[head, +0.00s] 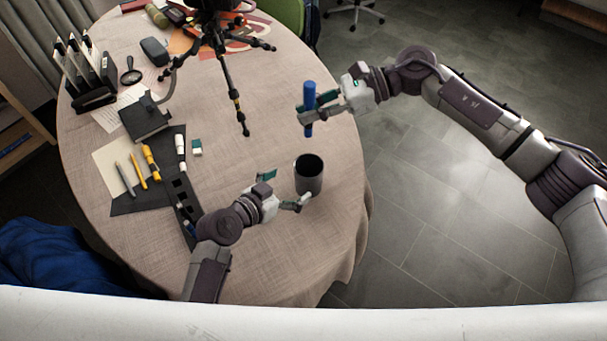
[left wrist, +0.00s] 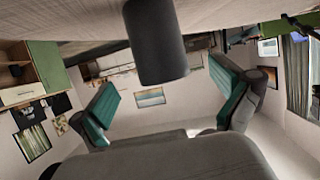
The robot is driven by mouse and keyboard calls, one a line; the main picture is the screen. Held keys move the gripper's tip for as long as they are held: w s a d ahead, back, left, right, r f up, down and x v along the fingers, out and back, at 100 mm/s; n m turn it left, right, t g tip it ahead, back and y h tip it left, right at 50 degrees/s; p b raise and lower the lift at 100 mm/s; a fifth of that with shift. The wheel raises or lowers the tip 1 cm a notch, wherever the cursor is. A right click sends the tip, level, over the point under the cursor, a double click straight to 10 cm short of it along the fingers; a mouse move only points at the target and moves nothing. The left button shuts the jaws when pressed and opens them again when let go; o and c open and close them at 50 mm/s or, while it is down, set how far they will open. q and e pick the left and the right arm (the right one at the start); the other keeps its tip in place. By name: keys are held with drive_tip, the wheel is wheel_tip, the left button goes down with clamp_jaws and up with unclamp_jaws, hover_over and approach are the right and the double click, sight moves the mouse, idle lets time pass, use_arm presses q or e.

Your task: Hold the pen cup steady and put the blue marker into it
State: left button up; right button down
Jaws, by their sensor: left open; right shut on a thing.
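The dark grey pen cup (head: 308,176) stands upright near the right side of the round table. In the left wrist view the cup (left wrist: 156,45) shows ahead of and between the open fingers. My left gripper (head: 285,188) is open beside the cup, on its left and near side, with no visible contact. The left fingers also show in the left wrist view (left wrist: 170,100). My right gripper (head: 307,110) is shut on the blue marker (head: 309,97). It holds the marker roughly upright above the table, up and behind the cup in the head view. The cup's inside looks dark.
A black tripod (head: 228,75) stands at the back of the table (head: 245,235). Pens and markers (head: 139,171) lie on dark and pale sheets at the left, beside a small green and white eraser (head: 197,147). The cloth around the cup is clear.

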sight(317, 168)
use_arm(q)
drive_tip(key=x, duration=0.8)
drive_tip(key=shift+s, duration=0.1)
